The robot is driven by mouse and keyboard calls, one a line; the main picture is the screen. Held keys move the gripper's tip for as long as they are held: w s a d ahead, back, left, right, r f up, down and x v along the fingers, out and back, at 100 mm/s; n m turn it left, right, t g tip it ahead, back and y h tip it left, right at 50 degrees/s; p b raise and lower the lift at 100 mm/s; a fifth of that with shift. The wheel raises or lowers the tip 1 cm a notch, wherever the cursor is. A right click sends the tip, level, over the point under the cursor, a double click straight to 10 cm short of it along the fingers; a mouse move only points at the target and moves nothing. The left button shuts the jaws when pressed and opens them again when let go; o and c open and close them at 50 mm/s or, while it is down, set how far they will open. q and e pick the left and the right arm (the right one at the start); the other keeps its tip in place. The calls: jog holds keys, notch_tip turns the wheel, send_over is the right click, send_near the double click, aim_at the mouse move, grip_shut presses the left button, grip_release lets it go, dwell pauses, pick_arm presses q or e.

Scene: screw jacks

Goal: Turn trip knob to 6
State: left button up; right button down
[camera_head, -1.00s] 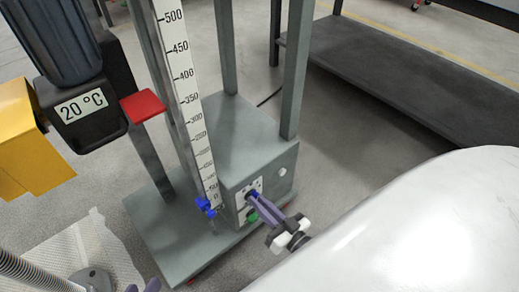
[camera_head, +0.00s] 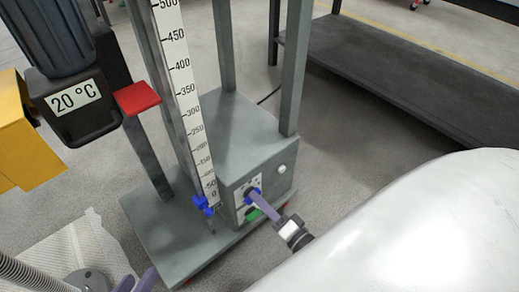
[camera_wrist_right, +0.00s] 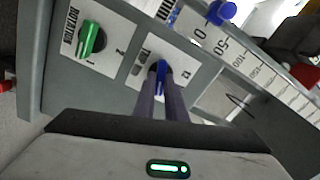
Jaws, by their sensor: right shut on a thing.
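The blue trip knob (camera_head: 252,193) sits on a white dial plate on the front of the grey machine base. It also shows in the right wrist view (camera_wrist_right: 161,70), where the dial numbers are too small to read surely. My right gripper (camera_head: 256,195) has its purple fingers shut on the blue knob, one on each side; they show close together in the wrist view (camera_wrist_right: 162,82). The knob's setting cannot be told. My left gripper (camera_head: 137,281) is at the bottom left edge, mostly cut off, with two purple fingertips apart and nothing seen between them.
A green knob (camera_head: 254,214) is just below the blue one, also in the wrist view (camera_wrist_right: 92,40). A blue pointer (camera_head: 203,204) is by the foot of the scale (camera_head: 188,105). A white button (camera_head: 282,169) is at right.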

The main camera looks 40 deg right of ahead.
pick_arm(q)
jog(key=shift+r, duration=0.15)
pick_arm(e)
jog(key=shift+m, duration=2)
jog(key=c, duration=1.8)
grip_release()
